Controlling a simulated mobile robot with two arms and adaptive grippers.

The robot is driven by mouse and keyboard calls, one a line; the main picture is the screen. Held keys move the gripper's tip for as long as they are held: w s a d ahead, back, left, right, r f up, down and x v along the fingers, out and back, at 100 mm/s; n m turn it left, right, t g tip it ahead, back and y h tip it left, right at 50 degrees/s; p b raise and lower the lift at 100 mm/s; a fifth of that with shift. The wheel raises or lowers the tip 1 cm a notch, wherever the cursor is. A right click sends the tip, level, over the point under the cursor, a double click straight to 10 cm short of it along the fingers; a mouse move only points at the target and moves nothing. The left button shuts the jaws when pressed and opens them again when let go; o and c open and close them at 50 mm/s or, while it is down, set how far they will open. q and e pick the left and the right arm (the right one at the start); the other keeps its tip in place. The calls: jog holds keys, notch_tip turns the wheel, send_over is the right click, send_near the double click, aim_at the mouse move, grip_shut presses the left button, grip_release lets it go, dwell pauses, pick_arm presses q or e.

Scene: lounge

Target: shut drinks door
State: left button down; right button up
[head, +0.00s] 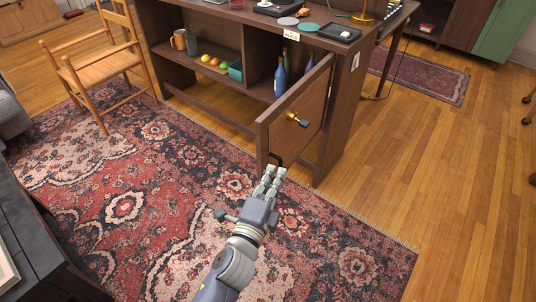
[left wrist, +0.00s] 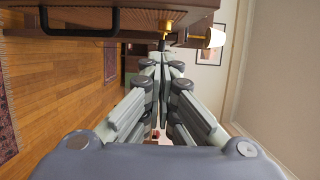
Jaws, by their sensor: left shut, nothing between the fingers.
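The drinks door (head: 311,104) is a brown wooden panel at the right end of the cabinet (head: 346,95). It stands partly open, swung out from the cabinet's right side. A black bar handle (left wrist: 80,32) also shows in the left wrist view. My left gripper (head: 270,178) is shut and empty, just below the door's free lower corner; I cannot tell whether it touches. Its closed fingers fill the wrist view's middle (left wrist: 163,66). My right gripper is out of view.
Fruit (head: 214,62) and a teal box (head: 236,71) are on the open shelf. A wooden chair (head: 98,66) is at left. The patterned rug (head: 140,205) before the cabinet is clear.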

pick_arm(q)
jog(key=w+a, duration=0.1)
jog(key=w, duration=0.6)
jog(key=shift+w+a, duration=0.2)
jog(key=shift+w, duration=0.1)
jog(key=shift+a, duration=0.15)
